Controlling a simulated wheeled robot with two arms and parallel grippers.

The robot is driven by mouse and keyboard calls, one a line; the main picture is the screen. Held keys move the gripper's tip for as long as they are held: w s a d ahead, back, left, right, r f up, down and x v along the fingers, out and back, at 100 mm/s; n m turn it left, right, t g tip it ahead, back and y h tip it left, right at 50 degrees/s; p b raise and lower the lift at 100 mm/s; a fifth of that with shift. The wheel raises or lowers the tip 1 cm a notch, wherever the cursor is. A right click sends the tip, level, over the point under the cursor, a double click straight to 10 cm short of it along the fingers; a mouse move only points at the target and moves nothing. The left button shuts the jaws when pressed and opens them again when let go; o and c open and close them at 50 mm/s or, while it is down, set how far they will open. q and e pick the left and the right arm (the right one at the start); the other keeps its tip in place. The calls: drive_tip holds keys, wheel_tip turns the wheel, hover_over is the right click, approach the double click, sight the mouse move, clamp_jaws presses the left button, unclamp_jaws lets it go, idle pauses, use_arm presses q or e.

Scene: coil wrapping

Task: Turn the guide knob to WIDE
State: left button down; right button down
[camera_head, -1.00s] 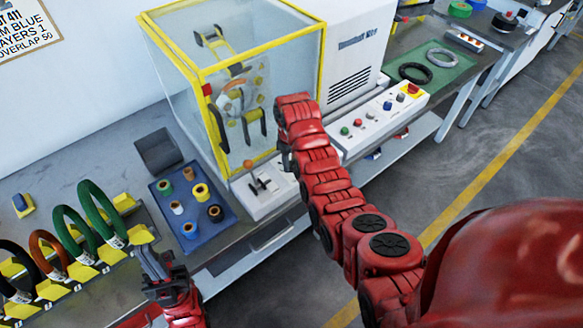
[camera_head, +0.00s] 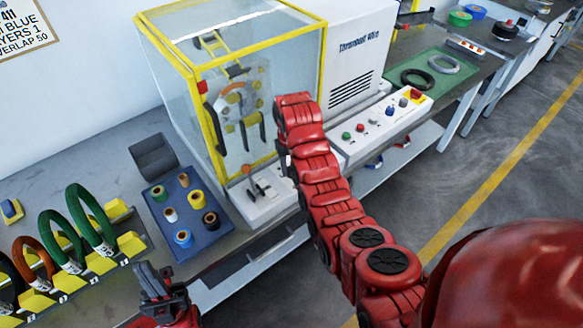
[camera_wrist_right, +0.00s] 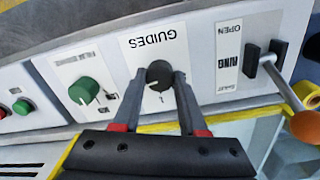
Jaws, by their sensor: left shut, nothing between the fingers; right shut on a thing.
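The guide knob (camera_wrist_right: 158,72) is a small black dial under the upside-down word GUIDES on a white panel (camera_wrist_right: 115,60). A light mark shows at its lower side in the right wrist view; its setting labels are not readable. My right gripper (camera_wrist_right: 158,82) has its dark fingers on either side of the knob, shut on it. In the head view my right arm (camera_head: 320,170) reaches to the machine front and hides the knob and right gripper. My left gripper (camera_head: 155,280) is shut and empty at the lower left, in front of the bench.
A green knob (camera_wrist_right: 83,90) and a lever with an orange ball (camera_wrist_right: 304,126) flank the guide knob. The yellow-framed glass enclosure (camera_head: 235,90) stands above. A blue tray (camera_head: 215,225) of small spools and a rack of coils (camera_head: 130,243) lie to the left.

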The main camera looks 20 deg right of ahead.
sight(290, 169)
drive_tip(key=shift+c, duration=2.2)
unclamp_jaws()
wheel_tip(290, 169, up, 17)
drive_tip(key=p, duration=1.3)
drive_tip(key=shift+a+r, duration=0.2)
drive_tip(key=shift+a, duration=0.05)
